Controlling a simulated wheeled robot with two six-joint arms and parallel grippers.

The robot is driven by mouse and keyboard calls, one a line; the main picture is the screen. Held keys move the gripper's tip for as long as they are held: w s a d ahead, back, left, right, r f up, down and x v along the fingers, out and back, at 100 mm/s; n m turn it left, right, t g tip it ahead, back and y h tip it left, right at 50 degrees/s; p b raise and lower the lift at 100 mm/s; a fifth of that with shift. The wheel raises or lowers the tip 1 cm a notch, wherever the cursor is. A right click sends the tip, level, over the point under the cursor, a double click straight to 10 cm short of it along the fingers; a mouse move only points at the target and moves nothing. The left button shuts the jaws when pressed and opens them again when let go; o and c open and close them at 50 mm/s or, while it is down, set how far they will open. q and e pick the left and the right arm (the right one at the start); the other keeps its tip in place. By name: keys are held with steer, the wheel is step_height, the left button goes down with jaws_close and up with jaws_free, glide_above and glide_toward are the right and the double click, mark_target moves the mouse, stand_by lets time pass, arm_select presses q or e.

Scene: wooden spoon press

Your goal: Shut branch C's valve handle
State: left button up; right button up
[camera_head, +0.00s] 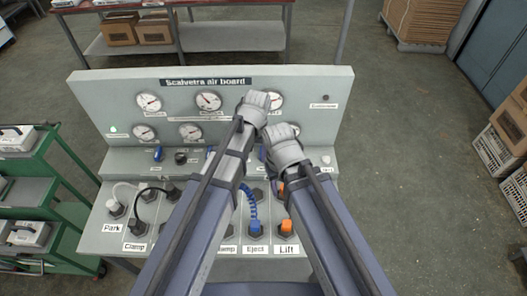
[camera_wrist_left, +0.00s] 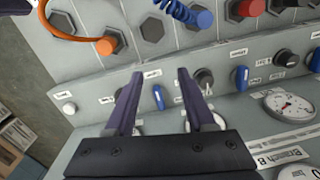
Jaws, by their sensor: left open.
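The air board (camera_head: 330,120) stands in front of me. A row of small blue valve handles runs along its lower ledge, with the leftmost handle (camera_head: 158,153) clear in the head view. In the left wrist view, a blue handle (camera_wrist_left: 158,97) appears between the two spread fingers of my left gripper (camera_wrist_left: 158,76); contact is not visible. By its place in the row it looks like branch C's, but its label is too small to read. My left gripper also shows over the board in the head view (camera_head: 253,107). My right gripper (camera_head: 284,147) is beside it, its fingers hidden.
Several round gauges (camera_head: 208,101) sit on the upright panel. Below the ledge are hose ports, including an orange Lift plug (camera_head: 286,226) and a blue coiled hose (camera_head: 252,205). A green cart (camera_head: 45,190) stands left; crates (camera_head: 495,150) are at right.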

arm_select(q)
steer(key=shift+n+h, duration=0.3)
steer(key=shift+n, duration=0.6)
steer(key=w+f, duration=0.1)
steer(key=w, duration=0.2)
steer(key=w+d+f+b, duration=0.1)
steer(key=w, duration=0.3)
steer(key=w+d+f+b, duration=0.1)
steer(key=w, duration=0.3)
steer(key=shift+d+f, duration=0.2)
steer(key=shift+s+f+b, duration=0.2)
steer(key=shift+f+b, duration=0.2)
steer(key=shift+b, duration=0.05)
step_height(320, 180, down, 7)
steer(key=b, duration=0.7)
arm_select(e)
step_height(320, 180, down, 11)
steer(key=shift+s+f, duration=0.1)
arm_select(q)
jaws_close()
